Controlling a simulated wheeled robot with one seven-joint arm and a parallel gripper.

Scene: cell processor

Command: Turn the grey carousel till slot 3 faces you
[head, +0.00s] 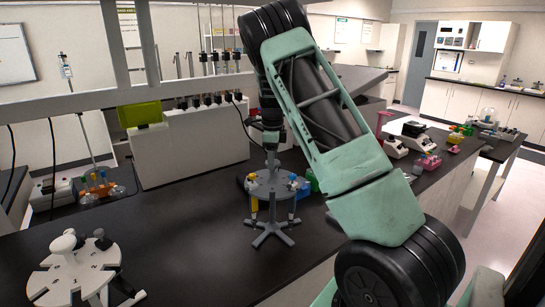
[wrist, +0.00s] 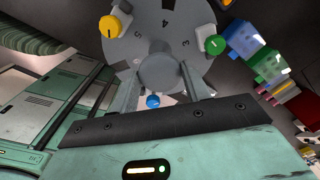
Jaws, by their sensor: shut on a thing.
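The grey carousel (head: 270,184) stands upright on the dark bench on a splayed foot, with tubes in some slots. In the wrist view its grey disc (wrist: 190,22) fills the top middle. A yellow-capped tube (wrist: 110,27) is at upper left, a green-capped one (wrist: 215,44) at right and a blue-capped one (wrist: 153,101) below the hub. My gripper (head: 271,158) points down over the centre. In the wrist view my gripper (wrist: 162,80) has its fingers on both sides of the central knob (wrist: 165,72), shut on it. A 4 reads near the disc's top; which slot faces me is unclear.
A white carousel (head: 75,274) stands at front left. Blue and green blocks (head: 305,187) sit close behind the grey carousel to the right. A white box (head: 190,150) and a rack of pipettes (head: 215,65) are behind. The bench between the carousels is clear.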

